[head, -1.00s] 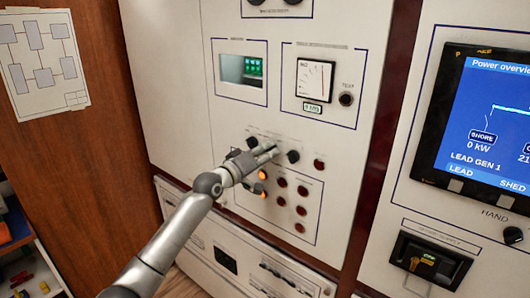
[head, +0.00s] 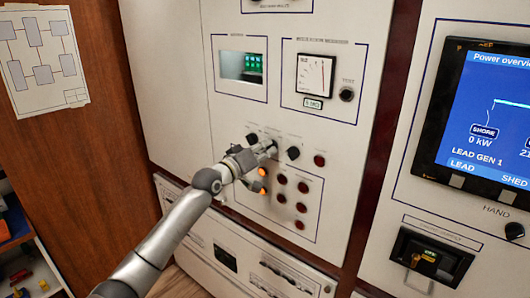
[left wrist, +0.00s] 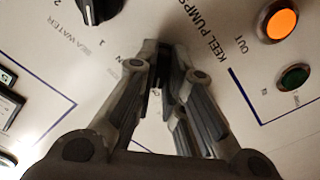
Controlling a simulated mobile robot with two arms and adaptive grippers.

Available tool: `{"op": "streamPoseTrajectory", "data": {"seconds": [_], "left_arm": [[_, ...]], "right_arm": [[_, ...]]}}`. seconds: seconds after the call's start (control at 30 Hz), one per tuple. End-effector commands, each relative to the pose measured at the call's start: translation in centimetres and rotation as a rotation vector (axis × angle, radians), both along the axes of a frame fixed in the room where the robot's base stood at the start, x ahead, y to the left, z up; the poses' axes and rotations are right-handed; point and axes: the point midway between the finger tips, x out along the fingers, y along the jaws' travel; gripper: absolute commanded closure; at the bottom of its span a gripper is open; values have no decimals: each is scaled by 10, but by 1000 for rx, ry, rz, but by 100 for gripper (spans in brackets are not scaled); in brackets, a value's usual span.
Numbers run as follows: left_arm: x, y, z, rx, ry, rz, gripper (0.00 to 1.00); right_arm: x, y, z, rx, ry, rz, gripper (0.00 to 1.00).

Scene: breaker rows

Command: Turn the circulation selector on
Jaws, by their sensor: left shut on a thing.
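My left gripper (head: 270,149) reaches the control panel (head: 225,125) and is shut on a small selector knob in the top row. The fingers hide nearly all of that knob, so its pointer position cannot be seen. In the left wrist view the gripper (left wrist: 163,60) has its fingertips together at the panel face. A label near the fingertips is partly covered, so I cannot confirm the knob is the circulation selector. My right gripper is not in view.
Black knobs flank the gripper, at left (head: 251,138) and right (head: 293,153). Orange lamps (head: 262,188) and several dark red lamps (head: 282,179) sit below. In the wrist view, a black selector (left wrist: 100,8) and an orange lamp (left wrist: 282,24) are near the fingers.

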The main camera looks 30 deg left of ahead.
Motion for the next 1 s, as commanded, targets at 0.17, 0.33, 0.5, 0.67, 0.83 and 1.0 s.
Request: {"op": "streamPoseTrajectory", "data": {"seconds": [0.17,0.33,0.5,0.67,0.83,1.0], "left_arm": [[0,0,-3,145,-9,0,100],[0,0,-3,305,-20,0,100],[0,0,-2,467,-32,0,100],[0,0,-1,617,-44,-1,100],[0,0,-1,780,-54,-1,100],[0,0,0,940,-67,-1,100]], "right_arm": [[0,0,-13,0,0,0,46],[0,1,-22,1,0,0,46],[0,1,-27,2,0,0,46],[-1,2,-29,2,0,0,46],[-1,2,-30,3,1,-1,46],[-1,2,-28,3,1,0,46]]}}
